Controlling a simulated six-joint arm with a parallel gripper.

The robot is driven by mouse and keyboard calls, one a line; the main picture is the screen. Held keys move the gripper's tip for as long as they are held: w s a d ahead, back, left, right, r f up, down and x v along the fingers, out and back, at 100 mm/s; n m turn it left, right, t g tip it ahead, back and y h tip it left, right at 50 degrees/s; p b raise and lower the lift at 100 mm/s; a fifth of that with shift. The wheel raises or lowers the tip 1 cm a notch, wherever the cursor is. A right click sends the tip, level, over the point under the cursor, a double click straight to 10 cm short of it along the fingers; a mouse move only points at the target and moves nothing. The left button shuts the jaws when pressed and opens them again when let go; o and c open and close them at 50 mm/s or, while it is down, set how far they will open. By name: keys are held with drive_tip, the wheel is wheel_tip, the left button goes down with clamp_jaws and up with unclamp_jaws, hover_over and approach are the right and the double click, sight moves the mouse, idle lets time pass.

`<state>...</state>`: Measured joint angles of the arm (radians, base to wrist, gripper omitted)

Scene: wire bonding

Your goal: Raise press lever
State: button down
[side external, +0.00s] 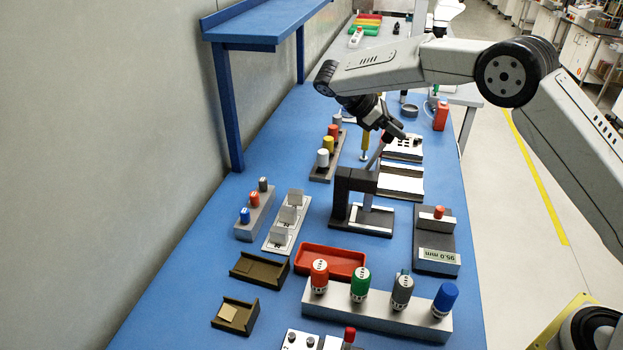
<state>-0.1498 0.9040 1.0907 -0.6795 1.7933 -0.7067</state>
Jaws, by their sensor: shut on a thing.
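The press (343,185) is a dark C-shaped frame on a flat dark base with a light plate, standing mid-table. Its lever (376,156) is a thin grey rod that slants up and to the right from the top of the press. My gripper (387,138) is at the upper end of the lever, shut on it. The fingertips are small and dark here, and the lever's top end is hidden between them. A pale ram (367,202) shows under the press head, above the plate.
A grey block with coloured knobs (385,310) and a red tray (331,261) stand in front. A gauge reading 95.0 mm (436,242) is to the right. A rack with coloured caps (326,160) stands close behind left.

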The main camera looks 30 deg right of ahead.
drive_tip(key=shift+w+a+r+g+h, duration=0.2)
drive_tip(key=shift+w+a+g+h, duration=0.2)
drive_tip(key=shift+w+a, duration=0.05)
idle(0.3)
drive_tip(key=shift+c, duration=1.8)
unclamp_jaws()
drive_tip(key=shift+r, duration=0.15)
